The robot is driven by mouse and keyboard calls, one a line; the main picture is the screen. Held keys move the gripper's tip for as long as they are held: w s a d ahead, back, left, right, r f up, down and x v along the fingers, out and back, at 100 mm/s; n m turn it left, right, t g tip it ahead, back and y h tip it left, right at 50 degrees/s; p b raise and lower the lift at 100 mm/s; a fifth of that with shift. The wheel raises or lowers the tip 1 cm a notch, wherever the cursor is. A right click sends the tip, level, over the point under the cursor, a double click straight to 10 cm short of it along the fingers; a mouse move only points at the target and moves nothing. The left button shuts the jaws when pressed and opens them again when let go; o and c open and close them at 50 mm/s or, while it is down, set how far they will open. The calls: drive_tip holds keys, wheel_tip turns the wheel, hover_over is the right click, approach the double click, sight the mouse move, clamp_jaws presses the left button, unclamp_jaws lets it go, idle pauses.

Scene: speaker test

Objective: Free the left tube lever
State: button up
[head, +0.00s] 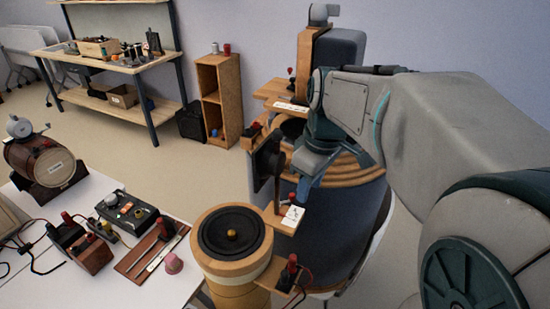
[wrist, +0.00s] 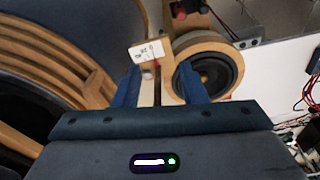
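My gripper (head: 306,182) hangs in front of the large dark blue drum, beside a wooden ledge with a small white card. In the wrist view my gripper (wrist: 160,86) has its two blue fingers apart, with a wooden strip showing between them. In the head view a red-knobbed lever (head: 292,265) stands on a bracket at the round wooden speaker tube (head: 228,272). Another red knob (head: 254,128) is farther back. I cannot tell which one is the left tube lever.
The blue drum (head: 320,225) with wooden rings is close under my arm. A white table (head: 185,286) at left holds a barrel, boxes, cables and tools. A wooden shelf (head: 222,100) and workbench (head: 125,65) stand behind. Open floor lies between.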

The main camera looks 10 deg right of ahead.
drive_tip(key=w+d+n+g+y+b, duration=0.1)
drive_tip(key=w+d+n+y+b, duration=0.1)
drive_tip(key=w+n, duration=0.5)
drive_tip(key=n+y, duration=0.2)
drive_tip(key=n, duration=0.2)
approach(292, 195)
drive_tip(key=shift+g, duration=0.3)
drive_tip(key=x, duration=0.8)
drive_tip(key=shift+w+a+f, duration=0.1)
drive_tip(key=shift+w+f, duration=0.2)
drive_tip(key=shift+f, duration=0.05)
